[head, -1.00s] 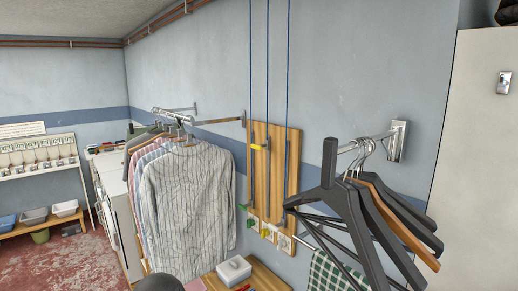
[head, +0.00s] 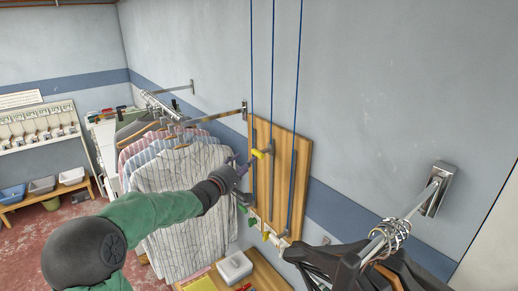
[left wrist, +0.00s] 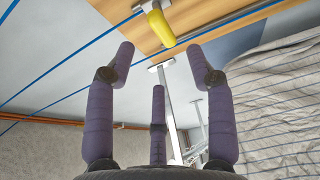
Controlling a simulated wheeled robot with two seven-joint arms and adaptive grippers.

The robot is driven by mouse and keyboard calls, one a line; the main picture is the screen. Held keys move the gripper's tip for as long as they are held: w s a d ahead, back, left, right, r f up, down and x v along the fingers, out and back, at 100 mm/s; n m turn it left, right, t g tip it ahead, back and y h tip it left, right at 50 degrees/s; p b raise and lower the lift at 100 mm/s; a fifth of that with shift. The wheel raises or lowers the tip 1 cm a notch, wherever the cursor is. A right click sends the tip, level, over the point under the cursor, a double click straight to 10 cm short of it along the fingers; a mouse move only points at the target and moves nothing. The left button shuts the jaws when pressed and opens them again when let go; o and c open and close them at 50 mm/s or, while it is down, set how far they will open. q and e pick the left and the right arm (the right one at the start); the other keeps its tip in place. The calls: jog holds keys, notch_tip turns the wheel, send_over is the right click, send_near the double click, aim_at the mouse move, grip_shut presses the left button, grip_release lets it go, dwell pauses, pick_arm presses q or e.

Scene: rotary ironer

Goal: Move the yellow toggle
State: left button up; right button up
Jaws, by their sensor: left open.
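The yellow toggle (head: 259,153) sticks out from a wooden board (head: 289,185) on the wall, near the board's upper left. In the left wrist view the yellow toggle (left wrist: 160,28) is at the top, beyond the fingertips and roughly centred between the two front ones. My left gripper (head: 241,166), with purple fingers, is just left of and slightly below the toggle in the head view. It is open and empty, and its fingers (left wrist: 160,62) do not appear to touch the toggle. My right gripper is not in view.
Blue cords (head: 273,70) run up the wall from the board. Striped shirts (head: 180,220) hang on a rail left of the board, close to my left arm. A white box (head: 235,267) sits on a wooden surface below.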

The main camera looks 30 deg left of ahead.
aim_at(256, 154)
pick_arm(q)
jog(key=w+p, duration=0.2)
jog(key=w, duration=0.7)
jog(key=shift+w+d, duration=0.1)
jog(key=shift+w, duration=0.3)
grip_shut()
